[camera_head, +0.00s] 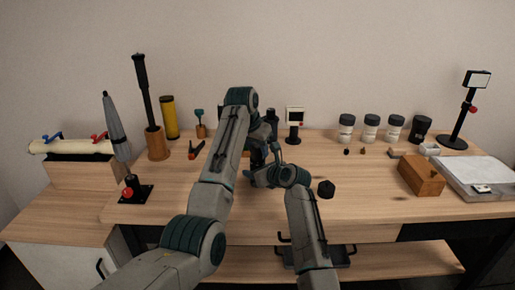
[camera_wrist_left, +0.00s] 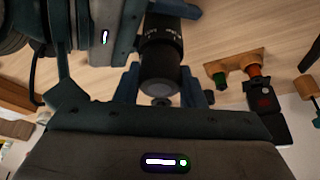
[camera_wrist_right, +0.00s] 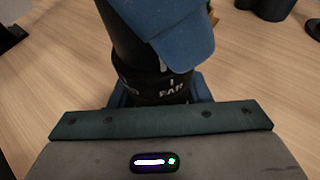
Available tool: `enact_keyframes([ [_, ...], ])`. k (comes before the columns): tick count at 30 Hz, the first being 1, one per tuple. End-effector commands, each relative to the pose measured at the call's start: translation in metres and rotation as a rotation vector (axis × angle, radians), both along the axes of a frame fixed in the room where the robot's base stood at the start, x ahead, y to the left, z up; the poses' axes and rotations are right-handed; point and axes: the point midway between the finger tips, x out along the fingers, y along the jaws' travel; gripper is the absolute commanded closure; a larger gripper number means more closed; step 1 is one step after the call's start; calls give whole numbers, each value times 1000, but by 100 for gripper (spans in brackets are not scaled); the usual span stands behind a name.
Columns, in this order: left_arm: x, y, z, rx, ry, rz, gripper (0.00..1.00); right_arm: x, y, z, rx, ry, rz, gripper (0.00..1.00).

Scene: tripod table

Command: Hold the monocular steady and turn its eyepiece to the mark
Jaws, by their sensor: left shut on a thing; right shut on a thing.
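The monocular is a black cylinder (camera_wrist_left: 160,62) between the fingers of my left gripper (camera_wrist_left: 162,92), its round end facing the left wrist camera. In the right wrist view its lower band (camera_wrist_right: 150,88) carries white lettering reading "FAR" and a short white tick; another white line shows just above, partly covered by a blue left-gripper finger (camera_wrist_right: 175,35). My right gripper (camera_wrist_right: 160,92) is shut around this lettered band. In the head view my left gripper (camera_head: 258,150) is just above my right gripper (camera_head: 262,176), and the arms mostly hide the monocular. Whether the marks line up is unclear.
Behind are several dark-lidded jars (camera_head: 371,128) and a small screen on a stand (camera_head: 295,122). A wooden box (camera_head: 420,177) and white tray (camera_head: 478,175) are at right. A closed umbrella (camera_head: 116,128) stands left. A black knob-like piece (camera_head: 326,189) lies right of the grippers.

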Motion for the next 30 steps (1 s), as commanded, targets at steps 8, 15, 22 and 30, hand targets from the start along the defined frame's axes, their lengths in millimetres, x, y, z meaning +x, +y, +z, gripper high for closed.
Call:
enact_keyframes([
  [8, 0, 0, 0, 1, -2, -1, 42, 0, 0, 0, 0, 0, 1, 87],
  [15, 0, 0, 1, 0, -1, -2, 42, 0, 0, 0, 1, 1, 1, 87],
  [22, -8, 6, 28, 0, -5, -1, 42, 0, 0, 0, 1, 1, 1, 87],
  [30, -27, 18, 81, 0, -5, 0, 42, 0, 0, 0, 1, 1, 1, 87],
])
